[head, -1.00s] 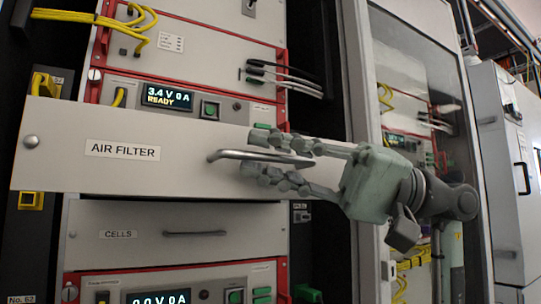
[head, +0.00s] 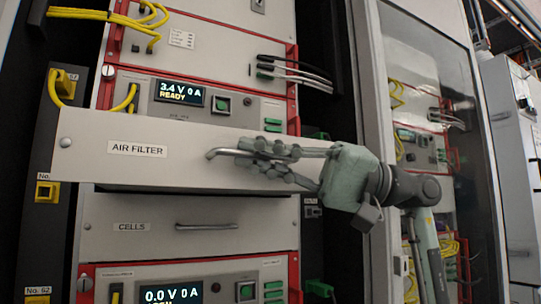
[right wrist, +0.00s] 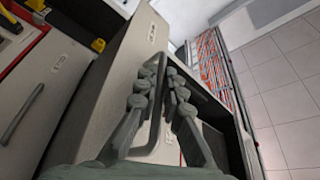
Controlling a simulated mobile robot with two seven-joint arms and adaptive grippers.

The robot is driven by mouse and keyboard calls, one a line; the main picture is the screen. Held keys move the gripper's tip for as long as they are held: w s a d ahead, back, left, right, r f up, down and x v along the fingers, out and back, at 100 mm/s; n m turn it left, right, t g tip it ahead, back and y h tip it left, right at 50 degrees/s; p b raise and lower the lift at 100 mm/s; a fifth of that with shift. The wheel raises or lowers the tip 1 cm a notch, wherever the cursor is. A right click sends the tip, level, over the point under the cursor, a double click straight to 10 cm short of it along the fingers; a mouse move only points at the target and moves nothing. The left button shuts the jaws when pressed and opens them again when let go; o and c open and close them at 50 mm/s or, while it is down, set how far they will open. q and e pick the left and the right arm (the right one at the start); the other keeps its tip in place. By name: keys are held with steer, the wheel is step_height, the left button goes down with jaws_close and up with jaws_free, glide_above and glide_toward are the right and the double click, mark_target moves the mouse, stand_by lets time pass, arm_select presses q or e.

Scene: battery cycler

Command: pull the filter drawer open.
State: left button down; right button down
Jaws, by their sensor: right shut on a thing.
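The filter drawer (head: 95,160) has a wide pale front labelled AIR FILTER and stands out in front of the cabinet in the head view. Its front also shows in the right wrist view (right wrist: 115,90). A metal bar handle (head: 212,154) sits on its right half. My right gripper (head: 243,152) comes from the right, its fingers shut around the handle. In the right wrist view the fingers (right wrist: 160,75) lie on both sides of the handle bar, which they partly hide. My left gripper is not in view.
The closed CELLS drawer (head: 150,239) lies directly below. A cycler unit with a READY display (head: 179,94) is above. Yellow cables (head: 57,87) run at the left. A glass cabinet door (head: 420,75) stands at the right, close behind my right arm.

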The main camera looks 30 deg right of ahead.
steer(key=shift+r, duration=0.15)
steer(key=c, duration=1.6)
jaws_free()
steer(key=shift+c, duration=0.2)
steer(key=shift+d, duration=0.15)
steer(key=v, duration=1.2)
